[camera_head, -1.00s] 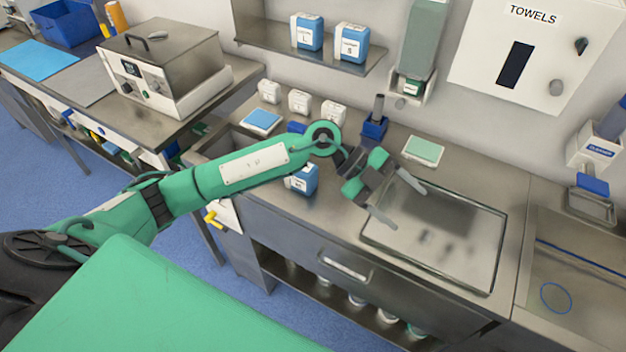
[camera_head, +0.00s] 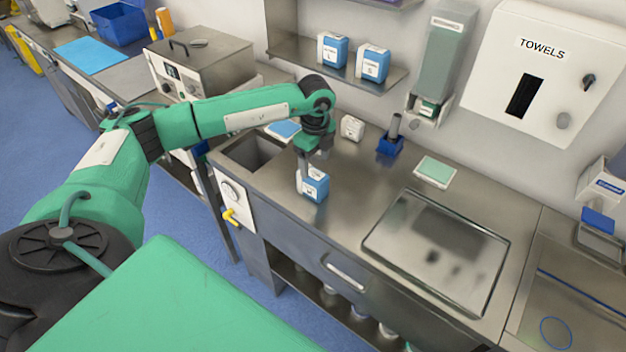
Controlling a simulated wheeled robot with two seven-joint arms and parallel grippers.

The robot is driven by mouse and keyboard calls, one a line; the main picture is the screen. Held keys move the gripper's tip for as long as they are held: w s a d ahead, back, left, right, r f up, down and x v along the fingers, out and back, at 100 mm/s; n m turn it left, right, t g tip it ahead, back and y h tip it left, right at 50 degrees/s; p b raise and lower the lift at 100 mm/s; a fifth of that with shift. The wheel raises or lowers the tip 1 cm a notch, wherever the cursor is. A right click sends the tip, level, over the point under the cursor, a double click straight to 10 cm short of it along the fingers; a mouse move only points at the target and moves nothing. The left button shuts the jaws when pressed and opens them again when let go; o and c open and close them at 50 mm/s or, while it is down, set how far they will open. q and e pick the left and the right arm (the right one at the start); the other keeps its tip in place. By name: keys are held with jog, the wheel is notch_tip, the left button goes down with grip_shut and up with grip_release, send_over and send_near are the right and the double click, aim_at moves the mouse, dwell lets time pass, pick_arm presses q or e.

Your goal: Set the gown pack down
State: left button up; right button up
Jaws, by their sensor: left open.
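My left gripper (camera_head: 310,170) points down at a small blue-and-white box (camera_head: 317,188) near the counter's front edge. It is open. One finger shows at the box's left side; the other is hard to make out, and I cannot tell whether they touch it. The box stands upright on the steel counter (camera_head: 345,215). No pack is labelled legibly as a gown pack. A flat pale-green pack (camera_head: 435,171) lies behind the tray, and a flat blue pack (camera_head: 284,129) lies partly behind my left arm. My right gripper is not in view.
A shallow steel tray (camera_head: 372,248) lies to the right, apparently empty. A sunken basin (camera_head: 252,151) is left of the box. A blue holder (camera_head: 391,144) and a small white container (camera_head: 352,127) stand behind. Two blue boxes sit on the wall shelf (camera_head: 290,52).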

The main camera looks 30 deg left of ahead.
aim_at(313, 172)
pick_arm(q)
jog(key=shift+f, duration=0.95)
jog(key=shift+f+p, duration=0.45)
jog(key=shift+p, duration=0.05)
jog(key=f, duration=0.1)
jog(key=f+p, duration=0.2)
jog(key=f, duration=0.1)
jog(key=shift+s+a, duration=0.15)
jog(key=shift+s, duration=0.15)
jog(key=shift+f, duration=0.35)
jog(key=c, duration=1.2)
jog(key=shift+c, duration=0.2)
jog(key=shift+w+r, duration=0.1)
